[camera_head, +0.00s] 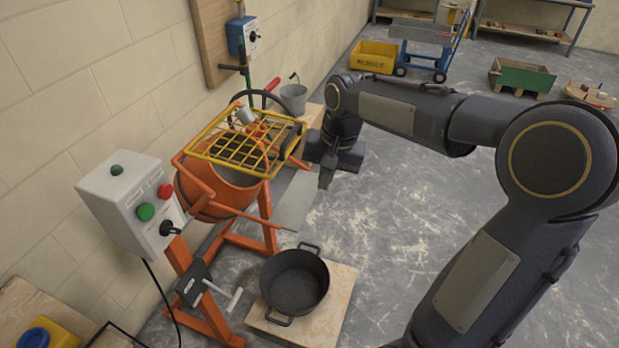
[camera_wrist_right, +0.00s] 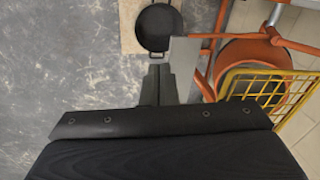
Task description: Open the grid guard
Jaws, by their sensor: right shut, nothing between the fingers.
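The yellow grid guard (camera_head: 235,153) lies roughly flat over the mouth of the orange mixer drum (camera_head: 213,190). Its yellow bars also show at the right in the right wrist view (camera_wrist_right: 255,73). My right gripper (camera_head: 326,180) is shut and empty, its fingers pointing down. It hangs in the air to the right of the guard and drum, apart from both. In the right wrist view its shut fingertips (camera_wrist_right: 159,78) show in the middle. My left gripper is not in view.
A grey control box (camera_head: 130,203) with green and red buttons stands left of the mixer. A black tub (camera_head: 294,283) sits on a board in front. A grey bucket (camera_head: 293,97) stands behind. The floor at right is clear below my right arm.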

